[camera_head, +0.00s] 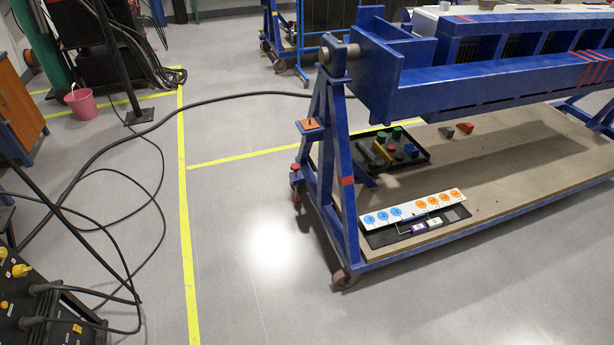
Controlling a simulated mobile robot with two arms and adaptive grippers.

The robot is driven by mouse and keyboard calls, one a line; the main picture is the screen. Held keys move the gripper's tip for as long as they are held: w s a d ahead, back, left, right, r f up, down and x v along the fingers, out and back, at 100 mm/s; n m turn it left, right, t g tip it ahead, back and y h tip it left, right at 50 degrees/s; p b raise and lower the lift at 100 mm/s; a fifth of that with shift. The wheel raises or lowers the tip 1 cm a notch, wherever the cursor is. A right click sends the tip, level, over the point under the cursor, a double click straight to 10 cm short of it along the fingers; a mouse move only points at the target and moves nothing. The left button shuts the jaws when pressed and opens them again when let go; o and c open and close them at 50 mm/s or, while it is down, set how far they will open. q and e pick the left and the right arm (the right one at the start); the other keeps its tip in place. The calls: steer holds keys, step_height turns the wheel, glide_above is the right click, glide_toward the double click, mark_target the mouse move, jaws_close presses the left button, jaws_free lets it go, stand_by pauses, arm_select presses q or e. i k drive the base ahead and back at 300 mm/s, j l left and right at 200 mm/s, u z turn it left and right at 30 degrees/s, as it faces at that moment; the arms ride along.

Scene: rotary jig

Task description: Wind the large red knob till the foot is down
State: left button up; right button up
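The blue rotary jig (345,205) stands at the right on a frame with a wooden deck. A red knob (295,167) sits on the outer left side of its near end frame, low down. Just below the knob is a small foot assembly (296,190). It is too small to tell whether the foot touches the floor. Neither of my grippers is in view.
A dark caster (343,279) is at the jig's near corner. A tray of coloured parts (420,160) and a numbered white strip (380,217) lie on the deck. Black cables (100,160) cross the floor at left. The floor (265,290) before the jig is clear.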

mark_target(295, 167)
steer(key=i+l+z, duration=0.1)
steer(key=i, duration=0.3)
steer(key=i+j+z, duration=0.2)
steer(key=z, duration=0.25)
steer(key=i+j+z, duration=0.1)
steer(key=j+z, duration=0.3)
steer(key=i+j+z, duration=0.1)
steer(key=j+z, duration=0.35)
steer(key=l, duration=0.1)
